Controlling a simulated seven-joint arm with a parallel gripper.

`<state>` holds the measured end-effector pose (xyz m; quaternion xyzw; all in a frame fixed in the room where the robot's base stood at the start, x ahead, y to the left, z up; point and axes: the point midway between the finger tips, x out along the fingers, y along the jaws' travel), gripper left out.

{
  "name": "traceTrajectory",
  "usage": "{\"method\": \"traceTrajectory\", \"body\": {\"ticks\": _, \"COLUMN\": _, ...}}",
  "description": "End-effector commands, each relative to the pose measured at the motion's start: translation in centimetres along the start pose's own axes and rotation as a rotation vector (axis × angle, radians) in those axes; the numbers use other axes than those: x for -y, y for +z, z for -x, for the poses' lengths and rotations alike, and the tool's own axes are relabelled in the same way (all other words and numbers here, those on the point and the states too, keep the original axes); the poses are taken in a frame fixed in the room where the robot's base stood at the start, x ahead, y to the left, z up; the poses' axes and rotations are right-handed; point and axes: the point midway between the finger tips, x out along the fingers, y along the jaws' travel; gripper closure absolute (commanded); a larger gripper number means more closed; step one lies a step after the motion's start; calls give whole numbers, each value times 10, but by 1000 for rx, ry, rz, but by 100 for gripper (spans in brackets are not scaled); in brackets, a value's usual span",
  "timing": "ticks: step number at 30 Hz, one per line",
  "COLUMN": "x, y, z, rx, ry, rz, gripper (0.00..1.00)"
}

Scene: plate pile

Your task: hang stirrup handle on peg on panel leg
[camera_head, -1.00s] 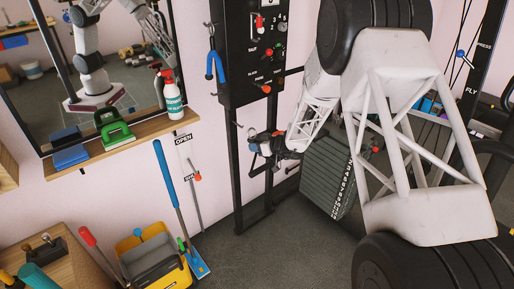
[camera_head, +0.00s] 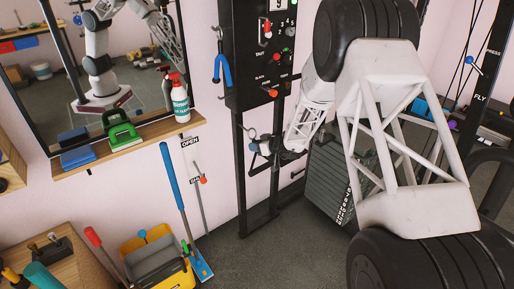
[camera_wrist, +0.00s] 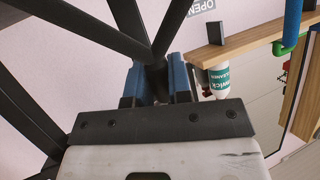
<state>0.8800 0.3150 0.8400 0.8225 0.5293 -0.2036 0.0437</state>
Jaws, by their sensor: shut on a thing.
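My gripper (camera_head: 262,147) reaches in from the right to the black upright panel leg (camera_head: 240,165). In the wrist view its two blue fingers (camera_wrist: 154,84) are shut on a dark piece, apparently the stirrup handle (camera_wrist: 155,70), with dark bars spreading upward in a V. A small metal peg or hook (camera_head: 251,132) shows at the leg, just above the gripper. I cannot tell whether the handle touches the peg. A blue forked handle (camera_head: 221,70) hangs on a hook at the left side of the black panel (camera_head: 258,55).
A wooden shelf (camera_head: 150,136) left of the leg carries a spray bottle (camera_head: 180,100) and a green-handled brush (camera_head: 122,130). A blue-handled pole (camera_head: 172,180) and yellow bucket (camera_head: 150,260) stand below. A weight stack (camera_head: 335,170) is close at the right. Floor before the leg is clear.

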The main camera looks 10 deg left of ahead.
Motion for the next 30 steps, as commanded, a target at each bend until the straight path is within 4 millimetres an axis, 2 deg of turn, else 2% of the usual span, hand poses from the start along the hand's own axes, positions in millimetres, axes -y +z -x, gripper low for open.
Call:
{"method": "traceTrajectory", "body": {"ticks": 19, "x": -10, "y": -11, "z": -24, "rx": -1, "ry": 1, "rz": 2, "gripper": 100}}
{"method": "traceTrajectory", "body": {"ticks": 30, "x": -14, "y": -7, "z": -36, "rx": -1, "ry": 0, "rz": 2, "gripper": 100}}
